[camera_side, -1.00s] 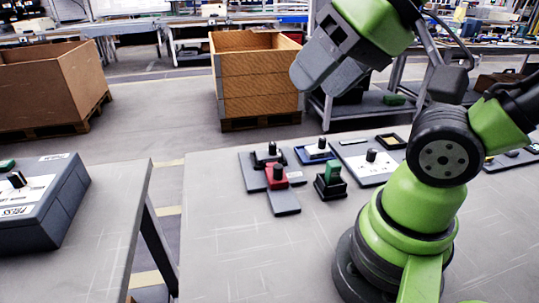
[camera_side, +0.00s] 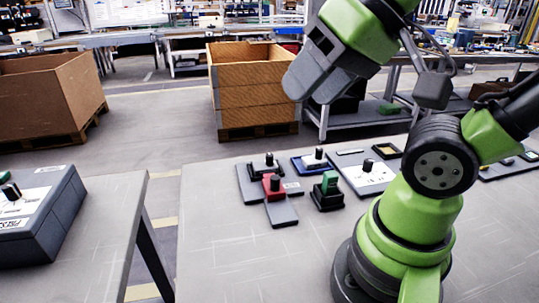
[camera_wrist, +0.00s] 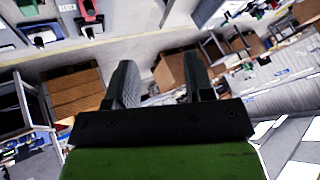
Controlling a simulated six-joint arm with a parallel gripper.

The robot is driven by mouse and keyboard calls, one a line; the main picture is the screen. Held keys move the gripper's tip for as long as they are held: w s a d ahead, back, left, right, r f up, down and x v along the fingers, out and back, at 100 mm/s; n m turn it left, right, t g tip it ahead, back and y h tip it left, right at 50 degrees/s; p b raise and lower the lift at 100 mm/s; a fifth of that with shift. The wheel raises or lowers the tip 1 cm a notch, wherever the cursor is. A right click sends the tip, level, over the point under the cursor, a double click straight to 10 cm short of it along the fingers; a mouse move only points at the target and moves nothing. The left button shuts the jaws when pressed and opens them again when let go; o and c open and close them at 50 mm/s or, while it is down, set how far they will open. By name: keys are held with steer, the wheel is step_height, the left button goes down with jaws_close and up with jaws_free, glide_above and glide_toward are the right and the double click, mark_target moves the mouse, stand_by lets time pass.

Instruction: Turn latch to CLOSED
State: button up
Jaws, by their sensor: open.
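My gripper (camera_side: 308,78) is high in the side view, above and behind the fixtures on the grey table. Its two grey fingers (camera_wrist: 160,75) stand apart in the wrist view with nothing between them. Small fixtures sit in a cluster: a red block with a black knob (camera_side: 273,186), a green upright piece on a black base (camera_side: 329,185), a white block with a black knob on a blue plate (camera_side: 315,160), and a white panel with a black knob (camera_side: 368,177). I cannot tell which one is the latch, and no CLOSED mark is readable.
The grey table (camera_side: 240,255) is bare in front of the cluster. A grey box with a black knob and white label (camera_side: 40,215) stands on a separate table at left. Cardboard crates (camera_side: 250,90) stand on the floor behind. A gap separates the two tables.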

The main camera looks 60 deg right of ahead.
steer(key=w+d+g+h, duration=0.1)
steer(key=w+d+g, duration=0.1)
steer(key=w+d, duration=0.35)
steer(key=n+g, duration=0.4)
steer(key=g, duration=0.1)
glide_above(270, 155)
steer(key=shift+h, duration=0.4)
step_height(270, 155, down, 18)
steer(key=shift+r, duration=0.1)
step_height(270, 155, down, 10)
steer(key=shift+f, duration=0.1)
jaws_close()
